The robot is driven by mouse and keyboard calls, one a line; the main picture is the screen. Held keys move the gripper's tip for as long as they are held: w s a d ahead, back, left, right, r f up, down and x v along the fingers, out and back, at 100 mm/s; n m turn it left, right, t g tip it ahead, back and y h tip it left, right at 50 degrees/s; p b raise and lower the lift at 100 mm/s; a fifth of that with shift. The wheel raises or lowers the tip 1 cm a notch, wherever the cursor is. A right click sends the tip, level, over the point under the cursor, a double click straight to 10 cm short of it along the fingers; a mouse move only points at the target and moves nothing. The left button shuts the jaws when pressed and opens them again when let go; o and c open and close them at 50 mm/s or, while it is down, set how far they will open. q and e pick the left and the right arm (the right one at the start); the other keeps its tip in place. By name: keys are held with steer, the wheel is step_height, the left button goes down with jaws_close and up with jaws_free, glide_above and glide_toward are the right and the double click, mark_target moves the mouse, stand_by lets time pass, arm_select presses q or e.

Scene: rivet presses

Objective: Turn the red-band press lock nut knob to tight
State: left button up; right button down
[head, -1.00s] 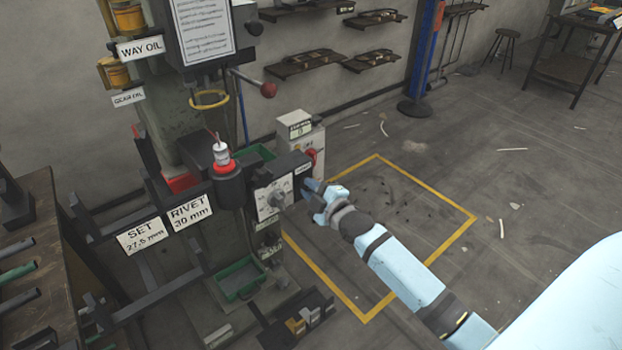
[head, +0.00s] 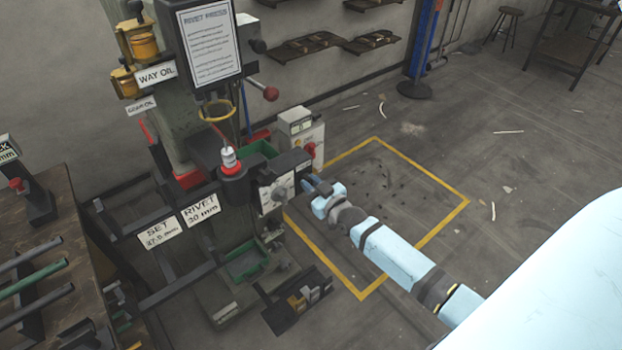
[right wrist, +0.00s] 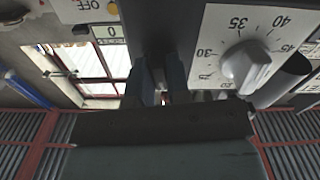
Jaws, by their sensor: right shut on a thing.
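The red-band press has a black head with a red band (head: 231,168) around its top and a white dial plate (head: 276,193) on its right side. My right gripper (head: 310,185) is at the right end of the press head, beside the dial. In the right wrist view its fingers (right wrist: 158,82) are shut on a small part under the dark housing (right wrist: 165,25), seemingly the lock nut knob. The fingers hide most of that part, so its setting cannot be read. My left gripper is not in view.
A grey switch box (head: 301,130) with a red handle stands just behind the gripper. SET and RIVET signs (head: 199,209) hang on the front rail. A bench with rods (head: 35,285) is at left.

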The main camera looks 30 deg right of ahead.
steer(key=shift+m+p, duration=0.4)
steer(key=shift+m, duration=0.5)
steer(key=c, duration=1.1)
jaws_free()
steer(key=s, duration=0.9)
steer(key=s+d+p, duration=0.1)
steer(key=s, duration=0.3)
steer(key=shift+s, duration=0.4)
